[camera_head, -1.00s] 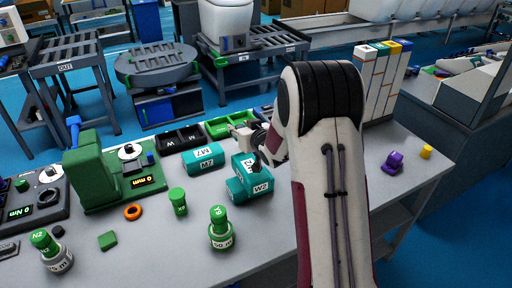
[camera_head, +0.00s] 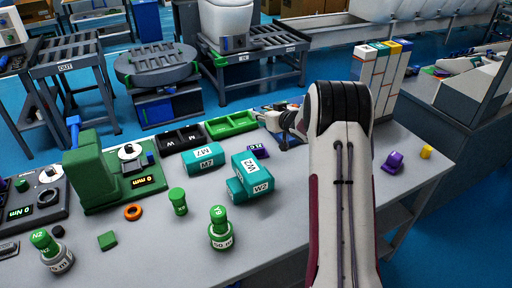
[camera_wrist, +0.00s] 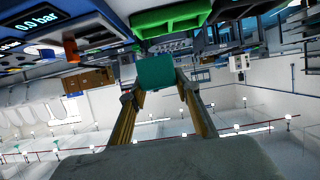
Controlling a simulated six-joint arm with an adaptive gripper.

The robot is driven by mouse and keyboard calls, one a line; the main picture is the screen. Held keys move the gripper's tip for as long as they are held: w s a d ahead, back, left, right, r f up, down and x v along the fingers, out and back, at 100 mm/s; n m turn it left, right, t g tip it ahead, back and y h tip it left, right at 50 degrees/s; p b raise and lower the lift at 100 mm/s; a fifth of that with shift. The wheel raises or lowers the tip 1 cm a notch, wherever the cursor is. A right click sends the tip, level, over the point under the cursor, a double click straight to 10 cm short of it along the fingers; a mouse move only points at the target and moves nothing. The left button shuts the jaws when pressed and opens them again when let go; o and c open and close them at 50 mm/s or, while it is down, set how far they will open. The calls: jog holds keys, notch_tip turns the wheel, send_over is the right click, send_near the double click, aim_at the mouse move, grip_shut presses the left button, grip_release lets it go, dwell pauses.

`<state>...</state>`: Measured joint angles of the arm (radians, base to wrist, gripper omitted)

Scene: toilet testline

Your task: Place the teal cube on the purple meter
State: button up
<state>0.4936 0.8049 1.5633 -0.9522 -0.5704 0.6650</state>
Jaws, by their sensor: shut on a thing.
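My gripper (camera_head: 264,112) is at the back edge of the bench, right of the green bin, and is partly hidden by my own arm. In the wrist view, my gripper (camera_wrist: 158,86) is shut on a teal cube (camera_wrist: 156,72), held between the two fingertips. I cannot make out this cube in the head view. A purple item (camera_head: 393,162) stands near the right end of the bench. A small purple block with a white label (camera_head: 260,152) sits behind the teal W2 boxes. I cannot tell which purple one is the meter.
Teal boxes marked M7 (camera_head: 205,158) and W2 (camera_head: 247,178) stand mid-bench. A green bin (camera_head: 230,124) and black bin (camera_head: 181,139) are behind. A yellow piece (camera_head: 425,152) is at far right. Tall cartons (camera_head: 375,80) stand behind my arm.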

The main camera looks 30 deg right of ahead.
aim_at(256, 151)
jog(key=shift+f, duration=3.1)
jog(key=shift+f, duration=1.85)
jog(key=shift+f, duration=0.15)
jog(key=o, duration=1.1)
jog(key=shift+o, duration=0.2)
